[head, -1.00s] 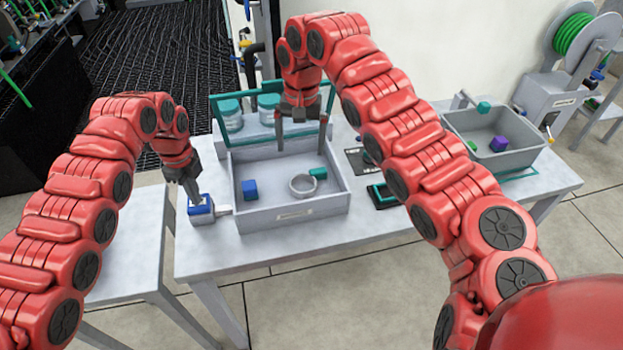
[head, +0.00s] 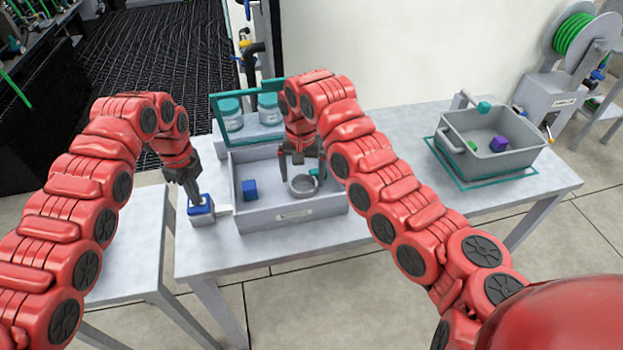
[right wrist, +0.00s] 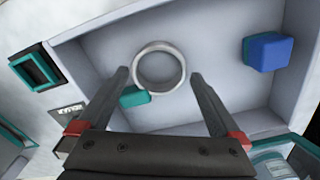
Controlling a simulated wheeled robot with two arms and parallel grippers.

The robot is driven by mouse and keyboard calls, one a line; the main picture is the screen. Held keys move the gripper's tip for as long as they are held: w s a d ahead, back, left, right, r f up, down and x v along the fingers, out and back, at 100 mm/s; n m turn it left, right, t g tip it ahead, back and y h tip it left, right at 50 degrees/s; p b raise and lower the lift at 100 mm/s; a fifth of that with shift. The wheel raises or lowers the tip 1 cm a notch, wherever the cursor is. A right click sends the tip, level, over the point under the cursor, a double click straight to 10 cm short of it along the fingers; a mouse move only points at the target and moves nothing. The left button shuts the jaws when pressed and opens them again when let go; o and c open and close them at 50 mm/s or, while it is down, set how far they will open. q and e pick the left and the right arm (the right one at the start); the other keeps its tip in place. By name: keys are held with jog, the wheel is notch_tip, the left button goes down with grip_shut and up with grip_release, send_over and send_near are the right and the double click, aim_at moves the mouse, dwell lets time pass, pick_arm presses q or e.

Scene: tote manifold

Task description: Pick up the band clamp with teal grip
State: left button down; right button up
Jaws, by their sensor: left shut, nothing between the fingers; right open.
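The band clamp is a pale metal ring (head: 303,191) with a teal grip. It lies on the floor of the grey tray (head: 262,222). In the right wrist view the ring (right wrist: 160,46) is whole, with its teal grip (right wrist: 134,96) at its lower left. My right gripper (head: 302,176) is open and inside the tray, low over the clamp. Its fingertips (right wrist: 159,76) stand on either side of the ring in the right wrist view; nothing is gripped. My left gripper (head: 194,198) is shut and empty, over a blue-topped block left of the tray.
A blue cube (head: 249,189) lies in the tray's left part, clear of the clamp. The tray walls surround my right gripper. Teal-lidded jars (head: 231,114) stand behind the tray. A grey bin (head: 505,160) with small blocks stands on the right of the table.

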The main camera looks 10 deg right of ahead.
jog(key=shift+d+f, duration=0.1)
jog(key=shift+f, duration=0.75)
jog(key=c, duration=1.2)
notch_tip(320, 180, up, 12)
jog(key=shift+r, duration=0.1)
pick_arm(q)
jog(key=shift+r, duration=0.1)
notch_tip(320, 180, up, 10)
dwell(1.1)
dwell(0.7)
